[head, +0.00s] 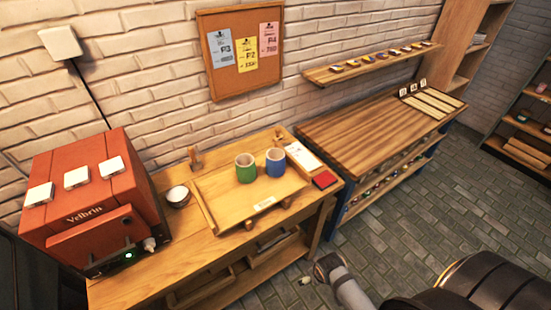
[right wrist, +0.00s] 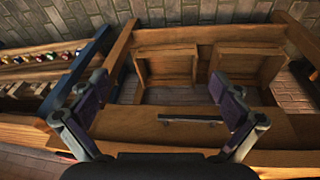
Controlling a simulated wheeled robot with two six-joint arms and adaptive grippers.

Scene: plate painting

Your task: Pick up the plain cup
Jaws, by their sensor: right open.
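A green cup (head: 245,168) and a blue cup (head: 275,162) stand upright side by side on a wooden tray (head: 222,217) on the workbench. I cannot tell from their size here which one is plain. A small white round dish (head: 177,195) sits left of the tray. My right gripper (right wrist: 158,98) is open and empty in the right wrist view, with wooden shelving beyond its fingers and no cup between them. In the head view, part of my right arm shows at the lower right, apart from the cups. My left gripper is not in view.
A red kiln-like box (head: 90,215) fills the bench's left end. A red pad (head: 324,180) and a white sheet (head: 302,157) lie right of the tray. A second wooden table (head: 365,130) with a mostly bare top stands to the right. Brick floor (head: 450,200) is open in front of it.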

